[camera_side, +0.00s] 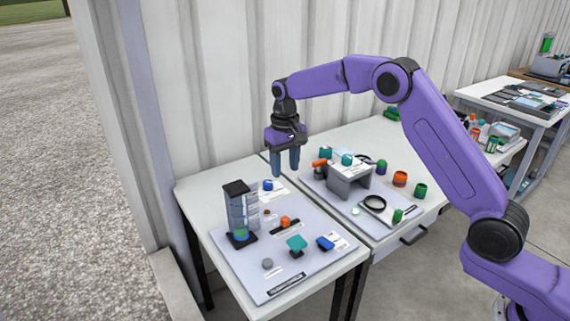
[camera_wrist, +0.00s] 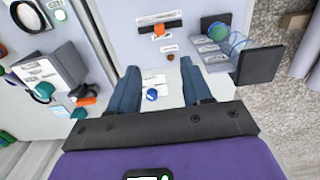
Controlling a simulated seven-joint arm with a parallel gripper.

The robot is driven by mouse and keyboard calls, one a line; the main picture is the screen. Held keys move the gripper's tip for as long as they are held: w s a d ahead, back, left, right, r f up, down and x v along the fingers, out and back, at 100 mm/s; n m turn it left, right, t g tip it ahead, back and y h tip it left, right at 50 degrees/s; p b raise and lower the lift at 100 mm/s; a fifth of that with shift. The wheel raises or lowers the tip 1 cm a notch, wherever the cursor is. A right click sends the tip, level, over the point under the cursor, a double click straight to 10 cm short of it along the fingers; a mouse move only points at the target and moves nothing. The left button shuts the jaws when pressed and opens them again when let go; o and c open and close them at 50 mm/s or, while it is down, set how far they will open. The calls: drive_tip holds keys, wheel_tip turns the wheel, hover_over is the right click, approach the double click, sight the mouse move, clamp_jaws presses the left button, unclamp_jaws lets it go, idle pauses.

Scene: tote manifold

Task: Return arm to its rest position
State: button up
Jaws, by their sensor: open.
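My gripper (camera_side: 286,163) is open and empty, raised above the back part of the near table. Its two blue fingers point down and stand apart, and they also show in the wrist view (camera_wrist: 162,90). A small blue piece (camera_side: 268,185) on a white card lies below the fingers; in the wrist view it shows between them (camera_wrist: 152,95). My purple arm reaches in from the right, bent at the elbow. Nothing is held between the fingers.
A clear tower with a black top (camera_side: 238,205) stands left of my gripper. A grey stand (camera_side: 349,182) is to its right. An orange block (camera_side: 285,222), a teal piece (camera_side: 296,243) and a blue piece (camera_side: 325,243) sit on the grey mat (camera_side: 262,288). A corrugated wall (camera_side: 230,80) rises behind.

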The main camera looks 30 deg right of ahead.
idle(0.3)
drive_tip(key=s+a+r+n, duration=0.2)
drive_tip(key=s+r+n, duration=0.1)
drive_tip(key=s, duration=0.7)
drive_tip(key=s+a+r+n, duration=0.2)
drive_tip(key=s+r+n, duration=0.1)
drive_tip(key=s, duration=0.7)
drive_tip(key=s+d+f+n, duration=0.1)
drive_tip(key=s+d+n, duration=0.2)
drive_tip(key=s, duration=0.9)
drive_tip(key=s+d+f+n, duration=0.1)
drive_tip(key=s+d+n, duration=0.2)
drive_tip(key=s+d, duration=0.4)
drive_tip(key=s, duration=0.5)
drive_tip(key=shift+d+f+n, duration=0.15)
drive_tip(key=shift+n, duration=0.15)
